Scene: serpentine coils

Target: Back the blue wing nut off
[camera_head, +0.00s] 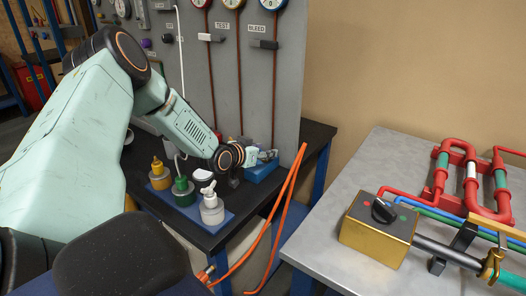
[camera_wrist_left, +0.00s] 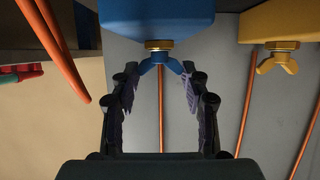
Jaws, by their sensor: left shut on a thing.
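In the left wrist view the blue wing nut (camera_wrist_left: 160,64) sits at a brass collar (camera_wrist_left: 159,45) on a blue block (camera_wrist_left: 155,18). My left gripper (camera_wrist_left: 161,72) has its two fingers on either side of the wing nut, with the fingertips at its wings, and is shut on it. In the head view my left gripper (camera_head: 268,156) is at the blue block (camera_head: 261,172) on the dark bench, beside the grey panel. The wing nut itself cannot be made out there. My right gripper is not in view.
A yellow wing nut (camera_wrist_left: 277,63) under a yellow block (camera_wrist_left: 281,18) is to the right in the wrist view. Pump bottles, including a white one (camera_head: 211,208), stand close to my arm. Orange hoses (camera_head: 287,198) hang at the bench edge. A metal table (camera_head: 330,232) is at right.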

